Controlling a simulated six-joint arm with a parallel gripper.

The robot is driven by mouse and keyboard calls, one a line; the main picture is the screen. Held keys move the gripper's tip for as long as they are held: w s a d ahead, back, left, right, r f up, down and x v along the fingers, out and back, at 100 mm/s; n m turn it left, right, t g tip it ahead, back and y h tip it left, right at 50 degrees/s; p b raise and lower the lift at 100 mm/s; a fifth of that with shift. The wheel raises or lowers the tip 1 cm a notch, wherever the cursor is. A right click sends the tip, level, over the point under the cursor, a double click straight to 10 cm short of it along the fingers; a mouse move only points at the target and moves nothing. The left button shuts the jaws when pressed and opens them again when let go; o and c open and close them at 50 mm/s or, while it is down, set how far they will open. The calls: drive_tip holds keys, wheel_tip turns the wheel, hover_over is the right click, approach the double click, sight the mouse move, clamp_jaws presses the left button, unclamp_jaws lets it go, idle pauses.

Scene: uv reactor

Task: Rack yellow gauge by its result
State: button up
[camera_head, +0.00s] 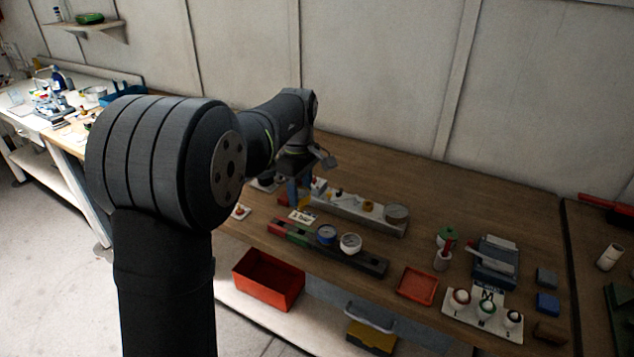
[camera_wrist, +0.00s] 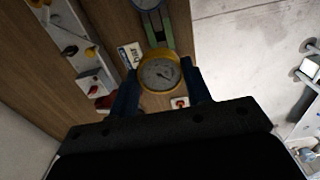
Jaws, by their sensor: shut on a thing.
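The yellow gauge (camera_wrist: 160,73) sits between the two blue fingers of my gripper (camera_wrist: 162,88) in the wrist view, its round dial facing the camera. A dark needle shows on the pale dial, but the reading is too small to tell. In the head view my gripper (camera_head: 298,198) is over the left part of the bench, with a little of the yellow gauge (camera_head: 305,203) showing beside a finger. The long rack (camera_head: 370,262) has red, green and dark sections. A blue gauge (camera_head: 326,234) and a white gauge (camera_head: 350,243) sit on it.
A grey test fixture (camera_head: 385,226) with knobs stands behind the rack. A small printed card (camera_head: 302,216) lies between them. A red button box (camera_head: 241,211) is at the left edge.

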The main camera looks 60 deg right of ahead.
sight(301, 211)
drive_tip(key=shift+f, duration=0.1)
idle(0.3)
drive_tip(key=shift+f, duration=2.8)
drive_tip(key=shift+f, duration=1.5)
drive_tip(key=o, duration=1)
wheel_tip(301, 211, up, 17)
drive_tip(key=shift+r, duration=0.15)
wheel_tip(301, 211, down, 17)
drive_tip(key=shift+f, duration=0.2)
drive_tip(key=shift+r, duration=0.1)
